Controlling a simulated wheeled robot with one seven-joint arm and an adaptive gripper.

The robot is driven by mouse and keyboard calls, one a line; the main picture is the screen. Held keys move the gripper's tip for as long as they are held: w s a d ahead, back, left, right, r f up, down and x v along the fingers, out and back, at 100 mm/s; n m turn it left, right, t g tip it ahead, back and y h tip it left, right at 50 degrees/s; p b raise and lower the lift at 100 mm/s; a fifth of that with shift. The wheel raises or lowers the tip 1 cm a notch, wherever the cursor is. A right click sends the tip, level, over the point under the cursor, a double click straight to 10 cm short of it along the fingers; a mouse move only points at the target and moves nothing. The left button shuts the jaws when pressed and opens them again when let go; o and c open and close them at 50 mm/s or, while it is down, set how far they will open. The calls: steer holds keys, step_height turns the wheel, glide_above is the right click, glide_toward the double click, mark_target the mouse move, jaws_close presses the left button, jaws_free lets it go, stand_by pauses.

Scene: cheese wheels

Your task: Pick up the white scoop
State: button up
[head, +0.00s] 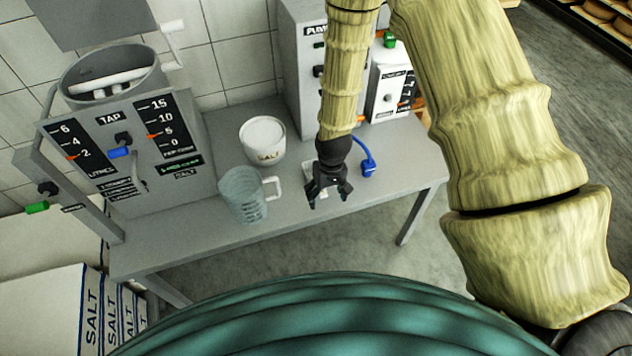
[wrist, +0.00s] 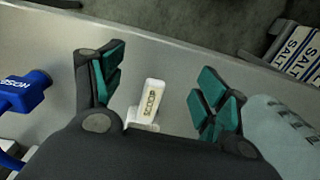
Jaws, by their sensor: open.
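The white scoop (wrist: 150,101) lies on the grey table (wrist: 160,58). In the wrist view its handle, with lettering on it, points up between my two fingers, and its lower end is partly hidden by my gripper's body. In the head view only a pale bit of the scoop (head: 309,170) shows beside my gripper. My gripper (head: 329,203) is open above the table. In the wrist view its teal-padded fingers (wrist: 155,88) stand apart on either side of the handle, with gaps on both sides. I cannot tell how high they are above it.
A clear measuring jug (head: 243,197) stands left of my gripper. A white salt tub (head: 263,141) is behind it. A blue nozzle with a hose (head: 368,168) lies to the right. Machines stand at the left (head: 125,160) and back (head: 302,75). Salt boxes (head: 60,315) stand at lower left.

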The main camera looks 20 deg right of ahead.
steer(key=w+r+b, duration=0.1)
steer(key=w+r, duration=0.7)
steer(key=w, duration=0.2)
steer(key=shift+h, duration=0.3)
steer(key=shift+s+f+p, duration=0.2)
steer(key=shift+f+p, duration=0.15)
steer(key=shift+f, duration=2.35)
steer(key=shift+s+a+f+p, duration=0.15)
steer(key=shift+f+p, duration=0.8)
steer(key=shift+f, duration=1.75)
steer(key=shift+c, duration=0.2)
steer(key=c, duration=1.1)
